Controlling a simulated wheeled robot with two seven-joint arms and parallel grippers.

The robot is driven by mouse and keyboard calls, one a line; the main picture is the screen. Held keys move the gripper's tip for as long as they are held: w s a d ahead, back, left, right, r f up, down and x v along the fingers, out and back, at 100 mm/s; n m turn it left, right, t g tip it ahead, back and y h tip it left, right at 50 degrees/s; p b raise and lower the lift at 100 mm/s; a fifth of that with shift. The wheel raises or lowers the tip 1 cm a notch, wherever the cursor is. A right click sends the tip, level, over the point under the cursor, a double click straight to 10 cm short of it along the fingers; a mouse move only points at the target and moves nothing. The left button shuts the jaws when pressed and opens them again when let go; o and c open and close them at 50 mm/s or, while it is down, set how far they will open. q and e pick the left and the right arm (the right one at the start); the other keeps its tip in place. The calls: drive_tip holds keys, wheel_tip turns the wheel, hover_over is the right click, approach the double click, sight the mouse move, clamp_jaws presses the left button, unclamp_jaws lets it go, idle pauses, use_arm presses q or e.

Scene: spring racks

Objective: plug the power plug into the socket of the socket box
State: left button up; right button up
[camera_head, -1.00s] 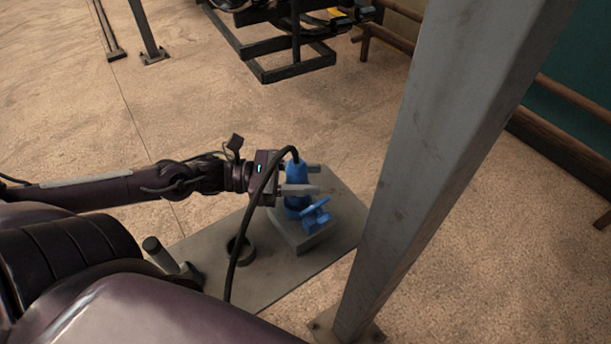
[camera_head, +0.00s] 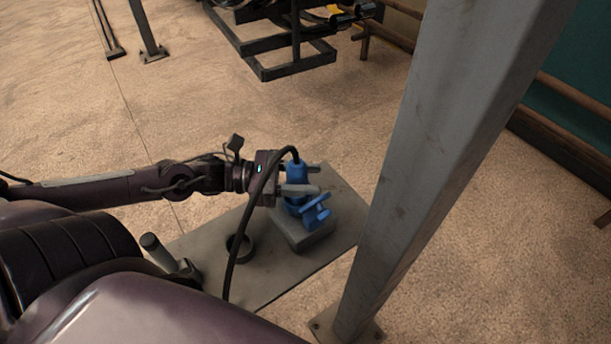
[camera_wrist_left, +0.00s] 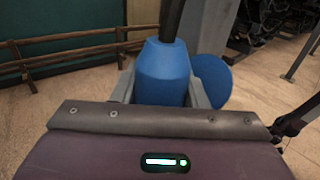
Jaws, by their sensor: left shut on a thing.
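The blue power plug (camera_head: 296,172) has a black cable coming out of its top, and my left gripper (camera_head: 303,180) is shut on it. The plug stands about upright over the grey socket box (camera_head: 308,238). A blue socket part with a flap (camera_head: 317,211) sits on top of the box, just below and to the right of the plug. Whether the plug's lower end is inside the socket is hidden. In the left wrist view the plug (camera_wrist_left: 165,72) is between the fingers, with a blue round flap (camera_wrist_left: 211,80) behind it at right. My right gripper is not in view.
The box stands on a grey table (camera_head: 270,283) with a dark ring (camera_head: 239,248) and a grey cylinder (camera_head: 158,252) at its left. A thick grey post (camera_head: 440,150) rises close to the table's right edge. A dark rack (camera_head: 285,60) stands far behind.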

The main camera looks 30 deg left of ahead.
use_arm(q)
drive_tip(key=shift+f+b, duration=0.45)
drive_tip(key=shift+f, duration=0.15)
drive_tip(key=o, duration=1.1)
drive_tip(key=shift+f, duration=0.1)
drive_tip(key=shift+o, duration=0.3)
drive_tip(key=shift+f, duration=0.15)
drive_tip(key=shift+s+a, duration=0.2)
drive_tip(key=shift+a, duration=0.15)
drive_tip(key=v, duration=0.2)
drive_tip(key=p+v, duration=0.1)
drive_tip(key=v, duration=0.1)
drive_tip(key=p+v, duration=0.1)
drive_tip(key=v, duration=0.1)
drive_tip(key=shift+a+r, duration=0.1)
drive_tip(key=shift+r, duration=0.2)
drive_tip(key=shift+a, duration=0.5)
